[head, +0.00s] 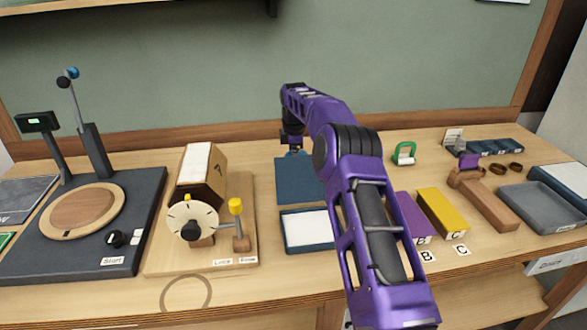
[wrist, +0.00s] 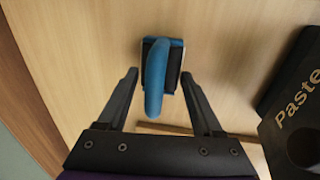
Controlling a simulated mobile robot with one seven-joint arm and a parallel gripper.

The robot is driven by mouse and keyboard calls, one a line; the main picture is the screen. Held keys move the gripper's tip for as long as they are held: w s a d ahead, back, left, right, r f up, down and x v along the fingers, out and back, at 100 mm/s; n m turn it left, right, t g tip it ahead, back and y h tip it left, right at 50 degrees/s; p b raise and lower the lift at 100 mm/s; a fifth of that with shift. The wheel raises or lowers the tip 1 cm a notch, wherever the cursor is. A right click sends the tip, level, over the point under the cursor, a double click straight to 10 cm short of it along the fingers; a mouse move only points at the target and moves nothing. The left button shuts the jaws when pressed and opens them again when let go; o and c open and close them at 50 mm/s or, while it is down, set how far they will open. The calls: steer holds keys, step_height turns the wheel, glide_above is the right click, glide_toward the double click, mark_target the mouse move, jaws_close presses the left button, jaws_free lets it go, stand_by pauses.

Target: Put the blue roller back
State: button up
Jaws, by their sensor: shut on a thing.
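The blue roller (wrist: 155,82) shows in the wrist view as a curved blue handle over a dark block with blue edges. My gripper (wrist: 159,75) has one finger on each side of the handle and is shut on it. In the head view my gripper (head: 293,146) is at the back of the table, behind the blue mat (head: 290,182). Only a small blue bit of the roller (head: 297,153) shows there below the fingers. The wrist view shows wood under the roller; I cannot tell whether it touches.
A dark block marked "Paste" (wrist: 292,105) is at the right in the wrist view. A tray with a white pad (head: 307,228) lies in front of the mat. A green-handled tool (head: 404,153) and purple and yellow blocks (head: 441,212) are right of my arm. A dial stand (head: 192,222) is left.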

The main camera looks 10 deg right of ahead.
steer(key=shift+f, duration=0.8)
steer(key=shift+f, duration=0.1)
steer(key=o, duration=1.3)
steer(key=r, duration=0.4)
steer(key=s+r+p, duration=0.1)
steer(key=r, duration=0.7)
steer(key=shift+s+r, duration=0.1)
steer(key=shift+s, duration=0.1)
